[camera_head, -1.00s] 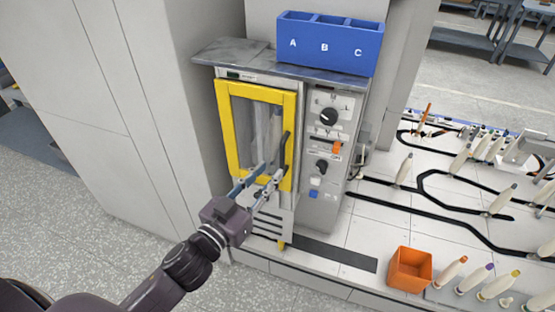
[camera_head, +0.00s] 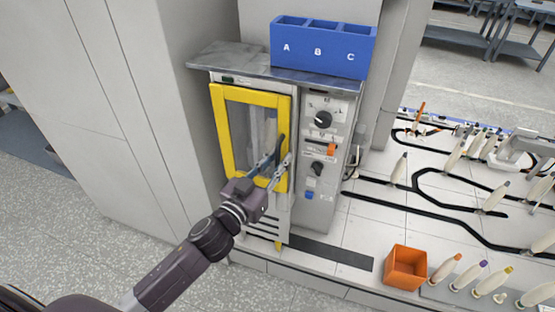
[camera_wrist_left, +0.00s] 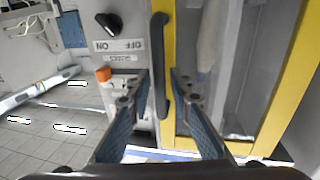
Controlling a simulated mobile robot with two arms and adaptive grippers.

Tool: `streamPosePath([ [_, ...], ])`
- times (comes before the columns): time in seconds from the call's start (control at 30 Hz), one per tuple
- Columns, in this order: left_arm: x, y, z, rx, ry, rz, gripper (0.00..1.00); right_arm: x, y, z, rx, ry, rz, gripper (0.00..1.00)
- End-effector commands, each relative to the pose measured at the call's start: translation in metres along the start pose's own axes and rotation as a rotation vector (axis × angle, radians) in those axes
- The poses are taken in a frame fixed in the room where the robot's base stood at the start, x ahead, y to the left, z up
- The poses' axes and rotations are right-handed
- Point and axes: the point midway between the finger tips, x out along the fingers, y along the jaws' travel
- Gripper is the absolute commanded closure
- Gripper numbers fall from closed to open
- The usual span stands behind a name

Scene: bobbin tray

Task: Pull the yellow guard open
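The yellow guard (camera_head: 222,135) is a framed clear door on the front of the grey machine, and it looks closed. Its black upright handle (camera_head: 280,146) sits on the right side of the frame. My left gripper (camera_head: 280,159) is at the lower part of the handle. In the left wrist view, the handle (camera_wrist_left: 159,50) stands between the two open fingers of my left gripper (camera_wrist_left: 160,80), with gaps visible at both sides. The yellow frame (camera_wrist_left: 270,130) fills the right of that view. My right gripper is not in view.
A control panel with a black knob (camera_head: 322,120) and an orange switch (camera_head: 331,150) is right of the guard. A blue A-B-C bin (camera_head: 318,50) stands on top. An orange box (camera_head: 405,268) and several bobbins are at lower right. Floor to the left is clear.

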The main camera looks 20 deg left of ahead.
Motion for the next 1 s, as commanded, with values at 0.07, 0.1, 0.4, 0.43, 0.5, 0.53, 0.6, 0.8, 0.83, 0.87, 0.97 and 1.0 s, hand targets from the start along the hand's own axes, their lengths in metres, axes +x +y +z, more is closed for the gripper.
streamPosePath([
  [0.07, 0.000, 0.000, 0.000, 0.000, 0.000, 0.000, 0.92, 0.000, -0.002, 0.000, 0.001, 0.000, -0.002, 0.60],
  [0.1, 0.000, 0.000, 0.000, 0.000, 0.000, 0.000, 0.96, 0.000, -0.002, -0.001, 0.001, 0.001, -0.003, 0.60],
  [0.4, 0.000, 0.000, 0.000, 0.000, 0.000, 0.000, 1.00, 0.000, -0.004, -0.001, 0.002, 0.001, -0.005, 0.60],
  [0.43, 0.000, 0.000, 0.000, 0.000, 0.000, 0.000, 1.00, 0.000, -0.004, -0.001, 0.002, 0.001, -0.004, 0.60],
  [0.5, 0.000, 0.000, 0.000, 0.000, 0.000, 0.000, 1.00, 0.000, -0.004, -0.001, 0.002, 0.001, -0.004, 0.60],
  [0.53, -0.001, 0.000, 0.000, 0.000, 0.000, 0.001, 1.00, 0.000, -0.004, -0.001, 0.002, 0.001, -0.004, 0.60],
  [0.6, -0.001, 0.000, 0.000, 0.000, -0.001, 0.005, 1.00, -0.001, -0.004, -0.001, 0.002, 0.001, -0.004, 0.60],
  [0.8, -0.011, -0.001, 0.000, 0.003, -0.003, 0.056, 1.00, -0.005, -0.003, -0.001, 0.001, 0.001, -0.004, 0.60],
  [0.83, -0.013, -0.001, 0.000, 0.004, -0.004, 0.069, 1.00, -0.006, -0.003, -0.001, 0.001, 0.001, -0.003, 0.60],
  [0.87, -0.016, -0.001, -0.001, 0.004, -0.004, 0.085, 1.00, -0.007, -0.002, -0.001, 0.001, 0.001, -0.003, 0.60],
  [0.97, -0.026, -0.004, -0.001, 0.007, -0.005, 0.147, 1.00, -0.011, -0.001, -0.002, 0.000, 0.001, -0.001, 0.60],
  [1.0, -0.031, -0.005, 0.000, 0.008, -0.006, 0.178, 1.00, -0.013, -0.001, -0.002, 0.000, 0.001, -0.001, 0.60],
])
